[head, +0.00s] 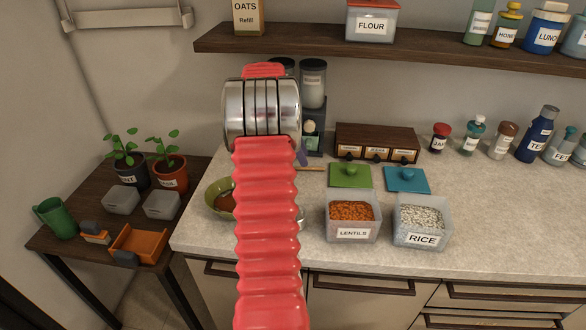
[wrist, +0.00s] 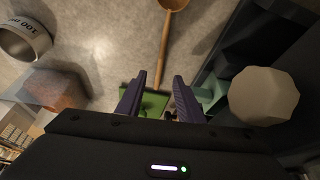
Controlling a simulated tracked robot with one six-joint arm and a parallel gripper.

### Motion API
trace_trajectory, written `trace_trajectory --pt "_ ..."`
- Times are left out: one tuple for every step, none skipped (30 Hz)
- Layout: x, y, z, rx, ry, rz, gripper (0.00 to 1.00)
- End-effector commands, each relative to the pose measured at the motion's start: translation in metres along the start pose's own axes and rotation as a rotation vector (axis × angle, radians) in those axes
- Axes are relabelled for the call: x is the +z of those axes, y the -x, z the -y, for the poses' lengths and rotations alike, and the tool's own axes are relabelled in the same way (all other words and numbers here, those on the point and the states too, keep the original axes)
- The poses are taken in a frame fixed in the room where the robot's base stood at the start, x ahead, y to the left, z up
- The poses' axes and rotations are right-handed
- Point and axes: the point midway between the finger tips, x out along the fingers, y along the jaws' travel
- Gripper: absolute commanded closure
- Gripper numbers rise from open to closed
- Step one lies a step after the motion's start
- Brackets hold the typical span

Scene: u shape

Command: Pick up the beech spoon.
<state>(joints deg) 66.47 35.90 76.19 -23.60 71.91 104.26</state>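The beech spoon shows in the wrist view, its bowl at the top edge and its thin light-brown handle (wrist: 165,48) running down between my fingertips. My gripper (wrist: 159,76) is open, with one purple finger on each side of the handle's lower end. I cannot tell how far the fingers are above the handle. In the head view, a short piece of the spoon's handle (head: 311,169) shows on the counter just right of my red arm. My arm hides the rest of the spoon and most of my gripper there.
A green lid (head: 350,176) lies near the handle, before a small drawer box (head: 376,143). Containers of lentils (head: 352,215) and rice (head: 422,218) stand in front. In the wrist view, a metal cup (wrist: 24,40) is at left and a pale knob (wrist: 263,95) at right.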

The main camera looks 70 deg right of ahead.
Motion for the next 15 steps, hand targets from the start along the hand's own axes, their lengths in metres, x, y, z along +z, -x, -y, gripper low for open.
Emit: trace_trajectory --pt "0.0 -0.008 -0.001 0.003 0.0 0.0 0.66" --pt "0.0 -0.012 -0.002 0.004 0.0 0.0 0.66" --pt "0.0 -0.018 -0.002 0.003 0.0 0.0 0.66" --pt "0.0 -0.021 -0.002 0.003 0.0 0.0 0.66" --pt "0.0 -0.025 -0.002 0.003 0.0 0.0 0.66" --pt "0.0 -0.03 -0.002 0.003 0.0 0.0 0.66" --pt "0.0 -0.032 -0.002 0.002 0.0 0.0 0.66" --pt "0.0 -0.035 -0.002 0.001 0.0 0.0 0.66" --pt "0.0 -0.037 -0.002 0.001 0.0 0.0 0.66" --pt "0.001 -0.037 -0.001 0.001 0.0 0.0 0.66" --pt "0.001 -0.038 -0.001 0.0 0.001 0.0 0.66" --pt "0.001 -0.038 -0.001 0.0 0.001 0.0 0.66" --pt "0.001 -0.038 -0.001 0.0 0.001 0.0 0.66" --pt "0.001 -0.038 -0.001 0.0 0.001 0.0 0.66" --pt "0.001 -0.038 -0.001 0.0 0.001 0.0 0.66"
